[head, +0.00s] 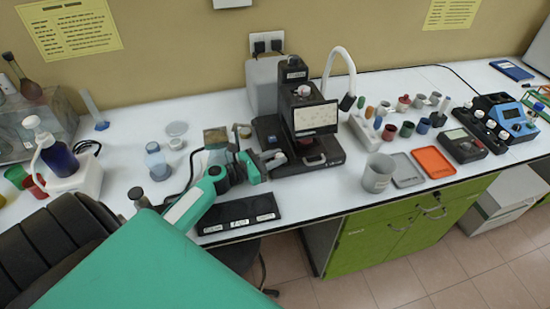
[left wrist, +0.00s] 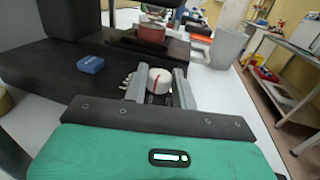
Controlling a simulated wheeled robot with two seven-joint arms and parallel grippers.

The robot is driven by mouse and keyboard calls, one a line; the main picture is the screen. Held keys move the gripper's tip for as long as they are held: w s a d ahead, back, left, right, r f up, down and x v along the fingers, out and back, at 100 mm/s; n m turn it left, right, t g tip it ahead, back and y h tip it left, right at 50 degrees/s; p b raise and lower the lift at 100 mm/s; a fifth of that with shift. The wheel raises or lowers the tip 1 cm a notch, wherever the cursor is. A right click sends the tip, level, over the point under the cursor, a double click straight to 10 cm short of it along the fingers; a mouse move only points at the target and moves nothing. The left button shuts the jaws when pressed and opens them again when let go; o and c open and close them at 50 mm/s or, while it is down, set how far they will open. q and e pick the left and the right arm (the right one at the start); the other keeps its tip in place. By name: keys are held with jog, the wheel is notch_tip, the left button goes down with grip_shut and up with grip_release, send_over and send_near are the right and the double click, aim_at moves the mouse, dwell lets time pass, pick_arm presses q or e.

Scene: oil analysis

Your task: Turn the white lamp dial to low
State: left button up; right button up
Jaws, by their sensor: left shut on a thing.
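The white lamp dial (left wrist: 158,82) has a red line on its face and sits low on the side of the black instrument (head: 318,145). In the left wrist view the red line runs roughly upward, leaning slightly right. My left gripper (left wrist: 160,88) is shut on the dial, one grey finger on each side. In the head view my left gripper (head: 268,163) reaches the instrument's left side, and the dial is too small and covered to make out. Small pale marks lie left of the dial, too blurred to read. My right gripper is not in view.
A blue block (left wrist: 91,64) sits on the black base by the dial. A black labelled tray (head: 238,213) lies in front of my left gripper. A grey beaker (head: 378,173) and an orange tray (head: 434,162) stand to the right. Glassware crowds the left.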

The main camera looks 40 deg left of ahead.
pick_arm(q)
jog(key=o, duration=1)
